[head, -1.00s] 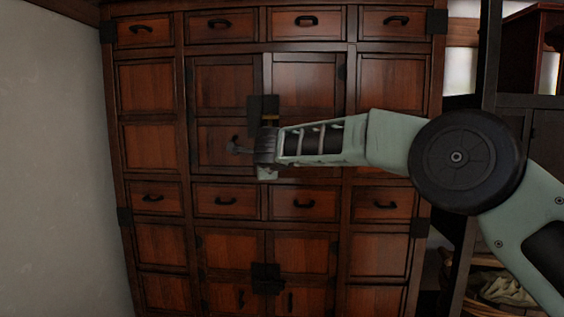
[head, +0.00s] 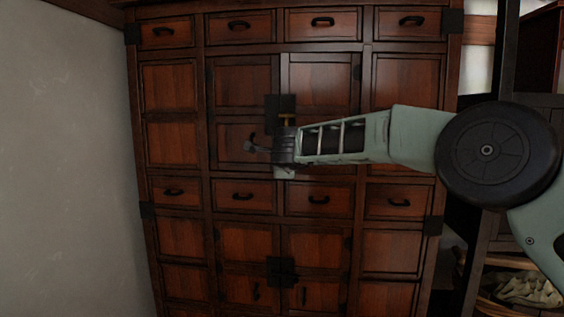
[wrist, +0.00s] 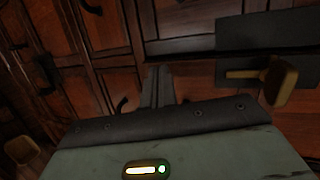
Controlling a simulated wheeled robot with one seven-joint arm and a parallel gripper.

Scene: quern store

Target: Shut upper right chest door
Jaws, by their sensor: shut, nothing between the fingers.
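The upper right chest door (head: 322,85) is a reddish-brown panelled door in the middle of the chest (head: 366,220). Its left edge looks lighter and slightly proud of the upper left door (head: 240,82), so it seems a little ajar; I cannot tell how far. A dark lock plate (head: 280,104) with a brass piece (head: 287,118) sits at the meeting edges. It also shows at the right in the wrist view (wrist: 262,32). My gripper (head: 252,146) is shut and empty in front of the upper left door, just left of the seam. My arm hides the right door's lower part.
Small drawers with dark handles run above (head: 322,20) and below (head: 319,199) the upper doors. Lower doors (head: 250,255) are beneath. A plain wall (head: 65,160) stands left. A dark rack post (head: 504,55) and a basket with cloth (head: 525,290) are right.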

